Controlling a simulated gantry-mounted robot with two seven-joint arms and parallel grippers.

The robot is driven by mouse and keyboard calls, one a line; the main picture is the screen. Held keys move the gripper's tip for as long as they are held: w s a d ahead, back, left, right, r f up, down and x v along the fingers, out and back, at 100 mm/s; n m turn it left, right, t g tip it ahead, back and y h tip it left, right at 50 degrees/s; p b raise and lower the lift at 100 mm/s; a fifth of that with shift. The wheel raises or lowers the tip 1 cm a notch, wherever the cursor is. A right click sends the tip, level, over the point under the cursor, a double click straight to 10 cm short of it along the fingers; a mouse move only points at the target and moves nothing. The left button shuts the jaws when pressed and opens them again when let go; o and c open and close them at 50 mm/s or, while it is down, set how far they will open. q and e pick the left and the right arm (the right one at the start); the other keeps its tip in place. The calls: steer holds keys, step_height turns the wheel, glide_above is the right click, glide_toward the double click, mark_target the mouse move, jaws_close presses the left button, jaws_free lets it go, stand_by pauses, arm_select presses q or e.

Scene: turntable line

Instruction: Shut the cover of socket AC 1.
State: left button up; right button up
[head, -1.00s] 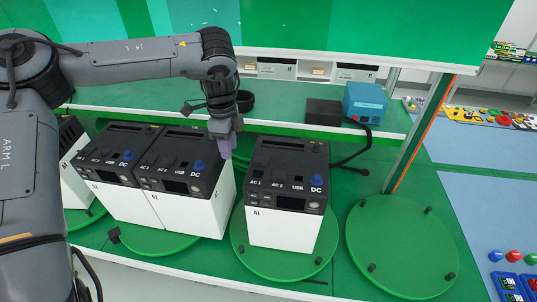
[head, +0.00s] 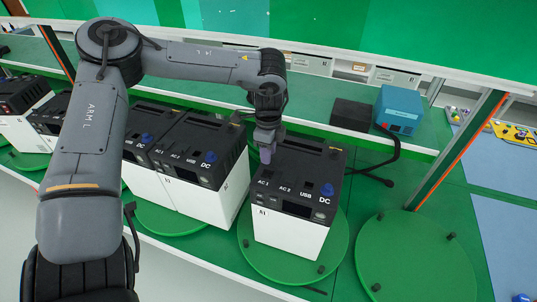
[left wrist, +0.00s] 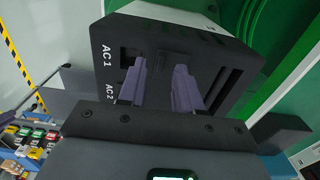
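The power unit (head: 290,235), white with a dark top, stands on a green round turntable plate. Its top panel has the labels AC 1, AC 2, USB and DC. Socket AC 1 (left wrist: 130,52) shows in the left wrist view as a dark recess beside its label. A dark flat piece right of it may be its cover; I cannot tell its angle. My left gripper (head: 266,153) is over the panel's back left, near AC 1. In the left wrist view its two purple fingers (left wrist: 159,68) are apart, with nothing visible between them. My right gripper is not in view.
More power units (head: 200,150) stand close on the left. An empty green turntable plate (head: 415,268) with dark pegs is on the right. A blue box (head: 399,108) and a black box (head: 351,114) with a cable sit on the shelf behind.

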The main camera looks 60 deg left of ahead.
arm_select(q)
steer(key=shift+f, duration=1.1)
jaws_close()
stand_by(0.8)
